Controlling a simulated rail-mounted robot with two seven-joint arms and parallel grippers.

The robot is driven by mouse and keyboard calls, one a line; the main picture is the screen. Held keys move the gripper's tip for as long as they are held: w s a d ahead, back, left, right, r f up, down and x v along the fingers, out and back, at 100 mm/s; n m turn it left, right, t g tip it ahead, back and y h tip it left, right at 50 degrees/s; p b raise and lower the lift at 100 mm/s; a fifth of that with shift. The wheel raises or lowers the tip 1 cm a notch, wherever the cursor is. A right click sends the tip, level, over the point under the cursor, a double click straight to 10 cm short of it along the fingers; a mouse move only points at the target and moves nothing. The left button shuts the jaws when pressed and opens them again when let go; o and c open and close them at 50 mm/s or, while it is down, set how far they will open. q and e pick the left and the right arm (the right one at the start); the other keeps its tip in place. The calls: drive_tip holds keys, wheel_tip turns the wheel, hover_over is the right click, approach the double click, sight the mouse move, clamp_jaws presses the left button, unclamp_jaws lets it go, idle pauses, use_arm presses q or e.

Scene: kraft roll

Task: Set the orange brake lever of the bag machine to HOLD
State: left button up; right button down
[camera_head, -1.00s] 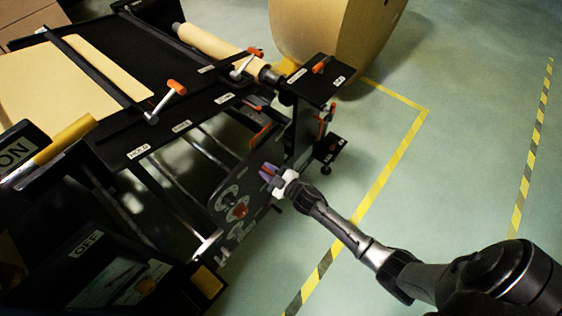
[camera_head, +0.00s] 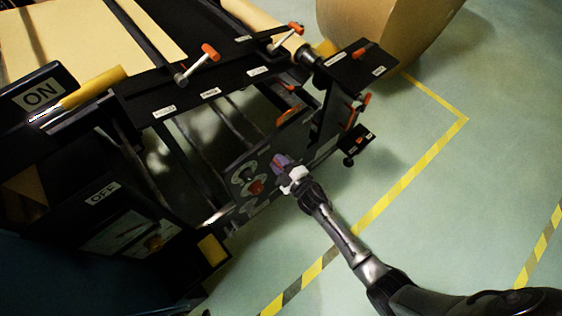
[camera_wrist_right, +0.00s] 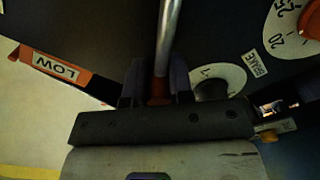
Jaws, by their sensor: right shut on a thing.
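My right gripper (camera_head: 283,163) is at the side panel (camera_head: 262,178) of the bag machine, below the top deck. In the right wrist view the right gripper (camera_wrist_right: 158,88) is shut on the reddish-orange end of a lever, whose metal rod (camera_wrist_right: 168,35) runs up between the fingers. A BRAKE label (camera_wrist_right: 257,64) is on the panel just right of the fingers, beside a pale dial with a dark knob (camera_wrist_right: 212,88). The fingers hide most of the held grip. I cannot read a HOLD mark beside it. My left gripper is not in view.
Another dial with a red knob (camera_wrist_right: 312,22) is at upper right. Orange-handled levers (camera_head: 210,52) stand on the deck. A large kraft roll (camera_head: 385,35) is behind. The floor (camera_head: 440,190) at right is clear.

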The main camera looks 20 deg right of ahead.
drive_tip(key=shift+s+d+f, duration=0.1)
drive_tip(key=shift+s+f, duration=0.05)
drive_tip(key=shift+f, duration=0.25)
drive_tip(key=c, duration=1.4)
unclamp_jaws()
drive_tip(key=shift+c, duration=0.2)
drive_tip(key=o, duration=0.5)
drive_tip(key=shift+r, duration=0.2)
drive_tip(key=shift+c, duration=0.2)
drive_tip(key=p+v, duration=0.2)
drive_tip(key=v, duration=1.1)
drive_tip(key=shift+s+p, duration=0.35)
drive_tip(key=shift+p, duration=0.05)
